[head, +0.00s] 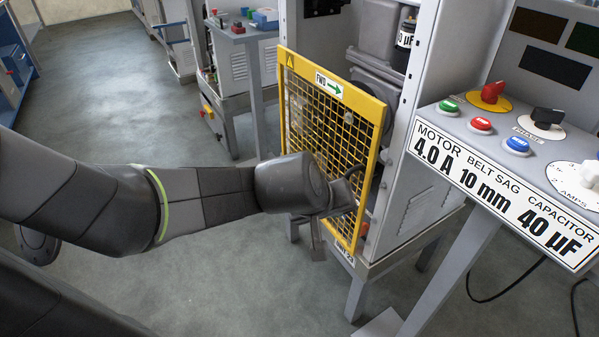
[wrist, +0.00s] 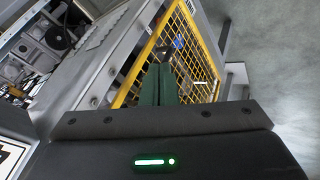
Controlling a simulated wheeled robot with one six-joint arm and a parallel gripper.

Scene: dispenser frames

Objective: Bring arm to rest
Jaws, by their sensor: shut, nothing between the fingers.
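My arm (head: 205,195) reaches from the left across the head view. My gripper is at its end, in front of the yellow mesh guard (head: 282,90) of a grey machine; in the head view the wrist partly hides the fingers. In the wrist view my gripper (wrist: 167,68) shows as two dark green fingers lying together, with nothing between them. The fingers point toward the mesh guard, which also shows in the wrist view (wrist: 205,45). I cannot tell whether they touch it. The guard stands swung out from the machine.
A control panel (head: 452,122) with coloured buttons and knobs stands close on the right. The machine's grey cabinet (head: 425,160) is behind the guard. The floor (head: 110,75) at upper left is clear. A black cable lies at lower right.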

